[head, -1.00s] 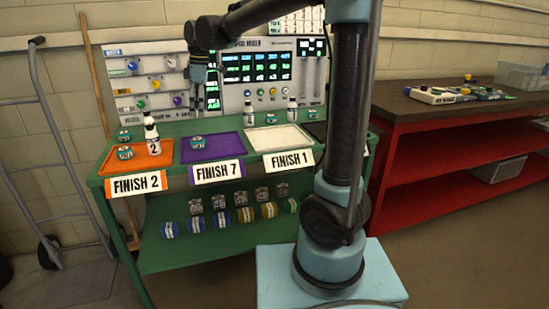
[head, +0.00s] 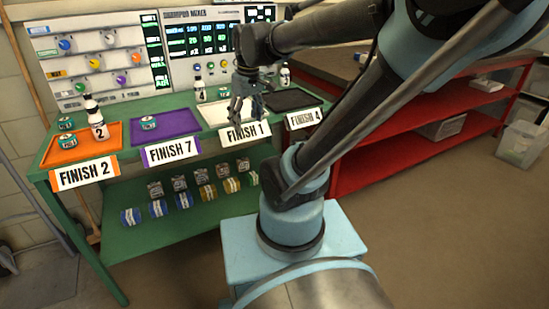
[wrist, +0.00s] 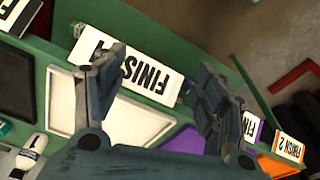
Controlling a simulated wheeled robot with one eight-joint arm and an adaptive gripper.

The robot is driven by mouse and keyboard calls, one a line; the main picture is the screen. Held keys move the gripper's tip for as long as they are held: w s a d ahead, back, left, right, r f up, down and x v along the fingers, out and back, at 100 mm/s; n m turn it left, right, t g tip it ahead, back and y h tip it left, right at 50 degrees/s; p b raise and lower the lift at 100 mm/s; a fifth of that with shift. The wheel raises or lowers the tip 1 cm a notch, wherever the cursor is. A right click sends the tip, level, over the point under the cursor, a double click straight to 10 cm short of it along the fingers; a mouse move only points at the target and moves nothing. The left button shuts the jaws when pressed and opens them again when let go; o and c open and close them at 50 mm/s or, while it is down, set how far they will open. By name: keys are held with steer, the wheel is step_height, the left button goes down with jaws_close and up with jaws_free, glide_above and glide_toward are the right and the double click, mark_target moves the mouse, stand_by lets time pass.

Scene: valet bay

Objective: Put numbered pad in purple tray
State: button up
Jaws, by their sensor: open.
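The purple tray (head: 170,137) lies on the green bench behind the FINISH 7 sign. A small green round piece with a pale label (head: 148,123) sits at its back left. Similar pieces sit at the orange tray (head: 67,142) and behind the white tray (head: 225,91). Their marks are too small to read, so I cannot tell which is the numbered pad. My gripper (head: 243,98) is open and empty above the white tray (head: 212,116), right of the purple tray. In the wrist view, my gripper (wrist: 160,88) frames the FINISH 1 sign, with nothing between its fingers.
A bottle marked 2 (head: 98,124) stands on the orange tray (head: 66,152). More bottles stand at the back, one marked 4 (head: 199,91). A black tray (head: 290,100) is at right. A mixer panel rises behind. A red workbench (head: 400,135) stands to the right.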

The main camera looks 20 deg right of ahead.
steer(key=s+d+f+m, duration=0.6)
steer(key=s+d+f, duration=0.1)
steer(key=s+f, duration=0.2)
steer(key=shift+s+f+t+h, duration=0.3)
steer(key=shift+f+h, duration=0.1)
steer(key=shift+f, duration=0.4)
